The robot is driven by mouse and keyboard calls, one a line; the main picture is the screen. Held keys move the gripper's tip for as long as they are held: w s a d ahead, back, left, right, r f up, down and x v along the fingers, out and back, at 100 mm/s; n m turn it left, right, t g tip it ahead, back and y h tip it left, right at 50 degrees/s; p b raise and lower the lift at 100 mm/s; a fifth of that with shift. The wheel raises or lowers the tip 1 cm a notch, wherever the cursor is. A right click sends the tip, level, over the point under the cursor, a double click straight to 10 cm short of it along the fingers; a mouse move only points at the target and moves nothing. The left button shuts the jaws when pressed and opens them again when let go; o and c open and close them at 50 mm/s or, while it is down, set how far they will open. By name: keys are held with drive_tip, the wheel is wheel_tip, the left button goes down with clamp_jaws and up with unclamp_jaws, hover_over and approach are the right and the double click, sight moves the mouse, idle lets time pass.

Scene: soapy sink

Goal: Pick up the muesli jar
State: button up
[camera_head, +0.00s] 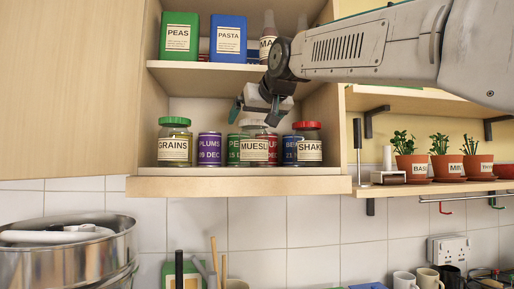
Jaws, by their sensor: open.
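The muesli jar (254,151) stands on the lower shelf of the open wall cupboard, near the front. Its label reads "MUESLI" and its upper part is partly hidden by my gripper. My gripper (256,114) is open and reaches in from the upper right, with its fingers pointing down around the height of the jar's top. I cannot tell whether the fingers touch the jar.
A grains jar (175,143) with a green lid stands left, and a shake jar (308,146) with a red lid right. Tins, including a purple plums tin (209,149), stand between and behind. Potted herbs (410,160) stand further right.

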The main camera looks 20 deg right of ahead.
drive_tip(key=x, duration=0.3)
drive_tip(key=shift+w+f, duration=0.15)
drive_tip(key=shift+f, duration=0.2)
drive_tip(key=shift+d, duration=0.1)
drive_tip(key=c, duration=1.6)
drive_tip(key=shift+o, duration=0.2)
drive_tip(key=shift+r, duration=0.1)
